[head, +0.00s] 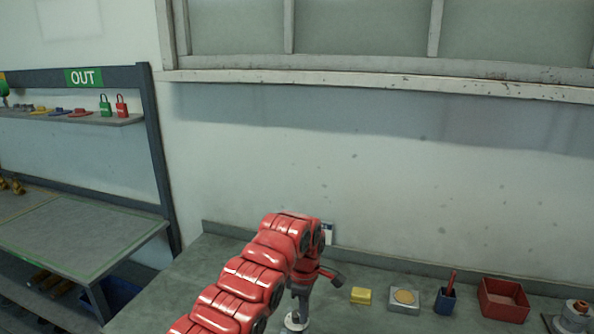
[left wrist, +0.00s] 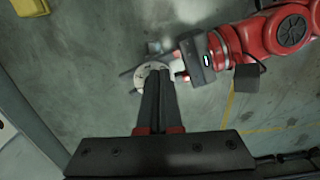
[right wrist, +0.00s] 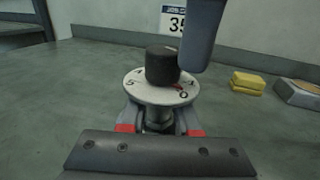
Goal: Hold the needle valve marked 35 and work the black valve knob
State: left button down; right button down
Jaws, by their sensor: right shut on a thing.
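The needle valve stands upright on the bench; its white numbered dial (right wrist: 160,88) and black knob (right wrist: 161,66) show clearly in the right wrist view. The dial also shows in the left wrist view (left wrist: 150,70) and at the head view's bottom edge (head: 293,321). A card marked 35 (right wrist: 178,21) stands behind it. My right gripper (right wrist: 160,121) is shut on the valve body below the dial. My left gripper (left wrist: 159,78) points down over the dial with its fingers together. In the right wrist view, a left finger (right wrist: 204,35) overlaps the knob's upper right; contact cannot be told.
Right of the valve are a yellow block (head: 361,296), a grey block with a yellow disc (head: 404,299), a blue cup (head: 445,300) and a red bin (head: 504,300). A wall stands behind the bench (head: 215,265). A shelf with padlocks (head: 100,118) is at the left.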

aim_at(305, 326)
pick_arm(q)
notch_tip(305, 326, up, 6)
jog(key=shift+d+f, duration=0.1)
jog(key=shift+f, duration=0.1)
jog(key=shift+r, duration=0.1)
jog(key=shift+s+d+f, duration=0.1)
jog(key=shift+s+f, duration=0.05)
jog(key=shift+f, duration=2.95)
jog(key=shift+w+a, duration=0.5)
jog(key=shift+a, duration=0.1)
pick_arm(e)
jog(key=shift+d, duration=0.1)
pick_arm(q)
jog(key=shift+d, duration=0.1)
